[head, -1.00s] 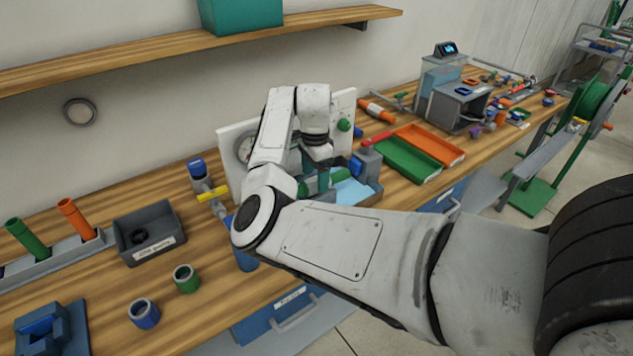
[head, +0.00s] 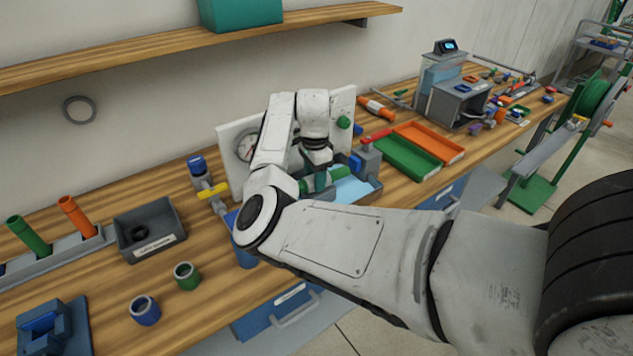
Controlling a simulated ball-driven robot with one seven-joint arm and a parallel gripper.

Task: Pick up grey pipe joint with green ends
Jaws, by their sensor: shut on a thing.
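My gripper (head: 320,172) points down at the back middle of the workbench, in front of the white gauge panel. It is shut on the grey pipe joint with green ends (head: 321,181). The joint lies roughly sideways, with a green end showing on each side of the fingers. The fingers are small and partly hidden in this view. The joint is over or in a grey tray with a light blue surface (head: 352,190); I cannot tell whether it still touches it.
The white panel with a gauge (head: 228,137) stands close behind my gripper. A grey fitting with a red handle (head: 368,158) is close on the right, beside green (head: 408,157) and orange (head: 432,143) trays. A yellow-handled valve (head: 213,191) stands left.

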